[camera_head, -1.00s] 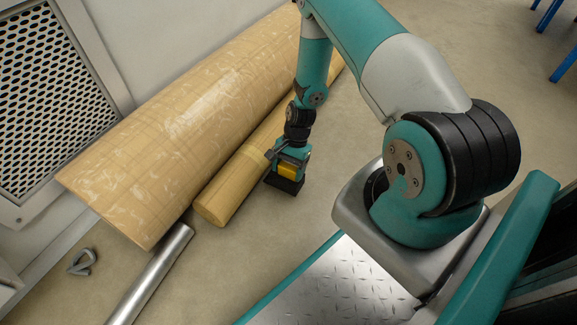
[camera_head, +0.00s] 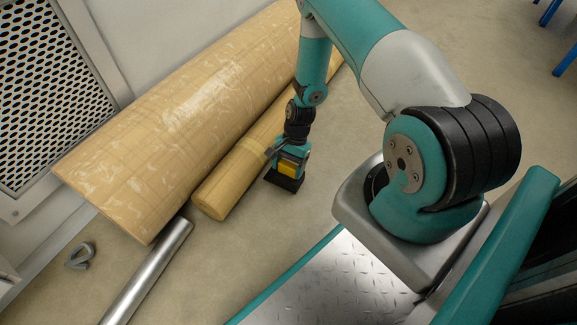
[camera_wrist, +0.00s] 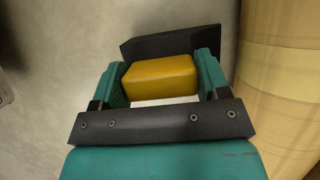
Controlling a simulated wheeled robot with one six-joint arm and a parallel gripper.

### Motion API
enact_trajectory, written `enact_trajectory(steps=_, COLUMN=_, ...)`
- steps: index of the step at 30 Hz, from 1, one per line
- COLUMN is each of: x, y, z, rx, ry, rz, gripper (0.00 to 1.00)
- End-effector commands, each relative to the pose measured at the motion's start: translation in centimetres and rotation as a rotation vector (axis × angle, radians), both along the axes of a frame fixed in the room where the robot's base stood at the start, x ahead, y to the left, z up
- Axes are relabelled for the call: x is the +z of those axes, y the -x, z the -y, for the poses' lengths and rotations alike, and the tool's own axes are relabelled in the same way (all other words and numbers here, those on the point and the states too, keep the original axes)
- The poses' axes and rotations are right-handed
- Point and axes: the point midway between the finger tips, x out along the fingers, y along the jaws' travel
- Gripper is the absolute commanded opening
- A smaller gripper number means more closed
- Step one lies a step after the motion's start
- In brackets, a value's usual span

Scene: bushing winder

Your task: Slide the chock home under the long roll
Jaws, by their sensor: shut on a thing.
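The chock is a black wedge (camera_head: 284,183) with a yellow grip block (camera_head: 288,166). It stands low at the floor beside the thinner tan roll (camera_head: 228,186), on its right side. In the wrist view my gripper (camera_wrist: 161,80) is shut on the yellow block (camera_wrist: 160,77), with a teal finger at each end. The black wedge (camera_wrist: 172,42) lies just beyond it. The thinner roll (camera_wrist: 280,90) runs along the right of that view, with a strip of floor between it and the wedge. A much larger tan roll (camera_head: 170,120) lies behind the thinner one; which is the long roll, I cannot tell.
A silver pipe (camera_head: 148,270) lies near the thinner roll's near end. A grey bracket (camera_head: 80,256) is on the floor at the lower left. A perforated panel (camera_head: 50,80) stands at left. Floor right of the chock is clear; blue legs (camera_head: 550,12) stand far right.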

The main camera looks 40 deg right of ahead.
Motion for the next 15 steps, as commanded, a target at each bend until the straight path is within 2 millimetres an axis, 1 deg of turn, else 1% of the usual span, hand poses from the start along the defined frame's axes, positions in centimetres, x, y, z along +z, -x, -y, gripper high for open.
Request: enact_trajectory(steps=15, x=0.02, y=-1.01, z=-0.36, rx=0.000, ry=0.000, rz=0.000, gripper=0.11)
